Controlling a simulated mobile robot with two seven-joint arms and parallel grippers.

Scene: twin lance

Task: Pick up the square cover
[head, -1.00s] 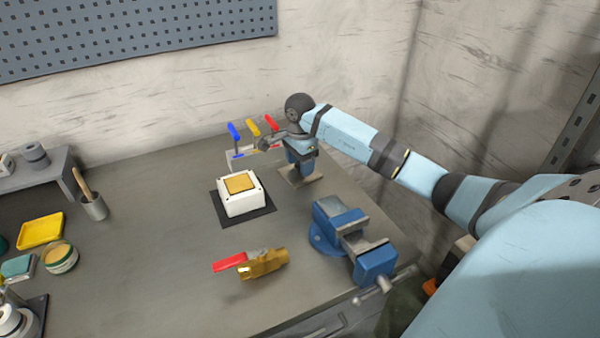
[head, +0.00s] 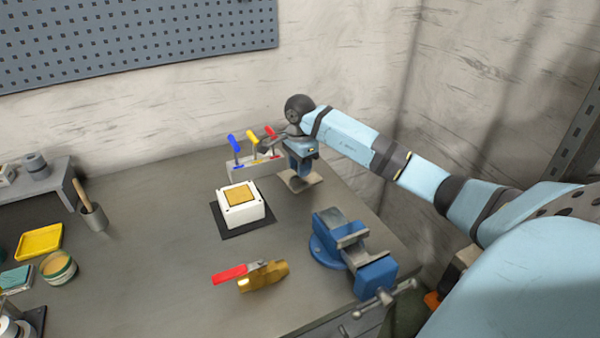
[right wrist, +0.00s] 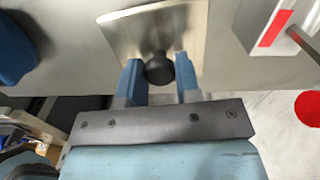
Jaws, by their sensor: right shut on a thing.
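The square cover (right wrist: 122,27) is a thin metal plate with a round black knob (right wrist: 157,68) in its middle. In the right wrist view the knob sits between the two blue fingers of my right gripper (right wrist: 158,75), which is shut on it. In the head view the cover (head: 300,184) shows under my right gripper (head: 300,165), at the back right of the bench. The gripper points down and hides the knob there. Any gap between cover and bench is too small to judge surely. My left gripper is out of view.
A rack with blue, yellow and red handles (head: 240,170) stands just left of the gripper. A white box (head: 243,214) on a dark mat, a brass valve with red handle (head: 262,276) and a blue vise (head: 340,240) are nearer. The bench between them is clear.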

